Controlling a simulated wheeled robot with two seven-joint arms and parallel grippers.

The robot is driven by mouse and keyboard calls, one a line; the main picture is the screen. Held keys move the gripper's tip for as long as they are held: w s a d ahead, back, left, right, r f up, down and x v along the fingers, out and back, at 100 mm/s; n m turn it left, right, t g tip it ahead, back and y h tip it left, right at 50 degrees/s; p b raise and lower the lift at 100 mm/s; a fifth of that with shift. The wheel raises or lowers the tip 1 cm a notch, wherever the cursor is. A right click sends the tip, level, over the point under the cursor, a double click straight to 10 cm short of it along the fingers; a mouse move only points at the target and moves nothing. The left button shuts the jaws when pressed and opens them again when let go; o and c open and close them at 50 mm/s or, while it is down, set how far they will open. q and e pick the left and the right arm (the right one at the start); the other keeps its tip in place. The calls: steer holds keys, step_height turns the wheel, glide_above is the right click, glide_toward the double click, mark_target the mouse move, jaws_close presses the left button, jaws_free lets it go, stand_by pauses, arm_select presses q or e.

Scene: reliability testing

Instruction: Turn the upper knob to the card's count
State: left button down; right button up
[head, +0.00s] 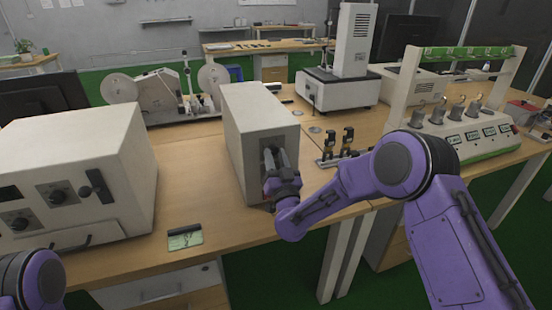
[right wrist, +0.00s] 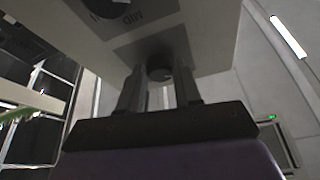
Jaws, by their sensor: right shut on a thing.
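A tall beige box (head: 245,150) stands mid-table, its narrow front facing me. My right gripper (head: 272,160) is at the upper part of that front. In the right wrist view its fingers (right wrist: 160,92) are shut on a round dark knob (right wrist: 160,73). A second dark knob (right wrist: 113,4) with printed markings beside it is cut off by that view's top edge. The knob's pointer is not readable. A small card (head: 185,237) with a dark upper strip lies on the table left of the box; its marks are too small to count. Only part of my left arm shows, not its gripper.
A wide beige cabinet (head: 75,175) with knobs and a handle stands at left. A reel machine (head: 160,95) is behind. Dark clamp fixtures (head: 338,145) and a test rack (head: 460,125) stand to the right. Bare tabletop lies around the card.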

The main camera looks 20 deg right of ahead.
steer(key=shift+m, duration=0.4)
steer(key=shift+a+m+h+b, duration=0.1)
steer(key=shift+m+h+b, duration=0.45)
steer(key=shift+m, duration=0.25)
steer(key=m+g+h, duration=0.1)
steer(key=m, duration=0.2)
steer(key=shift+a+h+b, duration=0.1)
steer(key=shift+h+b, duration=0.15)
steer(key=shift+b, duration=0.05)
steer(key=m+g+h, duration=0.1)
steer(key=m, duration=0.2)
steer(key=m+h, duration=0.1)
steer(key=m, duration=0.2)
steer(key=shift+a+r+g+b, duration=0.2)
steer(key=shift+g+b, duration=0.1)
steer(key=shift+g, duration=0.1)
steer(key=shift+m, duration=0.4)
steer(key=o, duration=1)
steer(key=shift+o, duration=0.2)
steer(key=b+v, duration=0.2)
steer(key=v, duration=0.8)
steer(key=shift+s, duration=0.3)
